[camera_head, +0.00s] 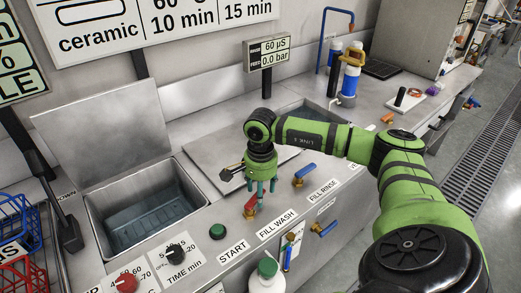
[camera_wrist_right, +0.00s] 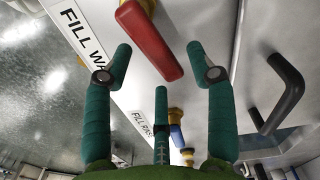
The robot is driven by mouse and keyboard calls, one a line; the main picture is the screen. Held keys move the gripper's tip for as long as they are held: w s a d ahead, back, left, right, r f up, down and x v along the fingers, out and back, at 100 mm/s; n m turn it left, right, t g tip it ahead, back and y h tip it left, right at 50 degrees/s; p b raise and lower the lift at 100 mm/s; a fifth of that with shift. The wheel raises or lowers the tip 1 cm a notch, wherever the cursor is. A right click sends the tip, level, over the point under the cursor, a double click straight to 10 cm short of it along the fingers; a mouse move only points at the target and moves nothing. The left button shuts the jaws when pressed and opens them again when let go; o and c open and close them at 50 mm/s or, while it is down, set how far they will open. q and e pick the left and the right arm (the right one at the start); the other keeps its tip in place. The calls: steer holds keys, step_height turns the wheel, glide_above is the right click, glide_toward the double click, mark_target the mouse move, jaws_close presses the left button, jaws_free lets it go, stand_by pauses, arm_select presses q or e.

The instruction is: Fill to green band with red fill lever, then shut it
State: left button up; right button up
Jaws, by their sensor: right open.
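The red lever (camera_head: 250,203) sits on a brass valve at the FILL WASH label on the bench front. In the right wrist view the red lever (camera_wrist_right: 150,40) slants between my finger tips, with a visible gap on each side. My right gripper (camera_head: 262,192) points down over it with fingers spread, open and empty; it also shows in the wrist view (camera_wrist_right: 160,62). The open basin (camera_head: 92,213) at left holds a bluish basket; its liquid level is unclear. I cannot make out a green band. My left gripper is out of view.
A blue lever (camera_head: 305,171) stands right of the red one, by FILL RINSE. A closed lid (camera_head: 215,150) with a black handle (camera_wrist_right: 285,95) is close to my gripper. A display (camera_head: 268,50) stands behind.

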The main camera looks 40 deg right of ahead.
step_height(320, 180, up, 12)
stand_by(0.5)
stand_by(7.0)
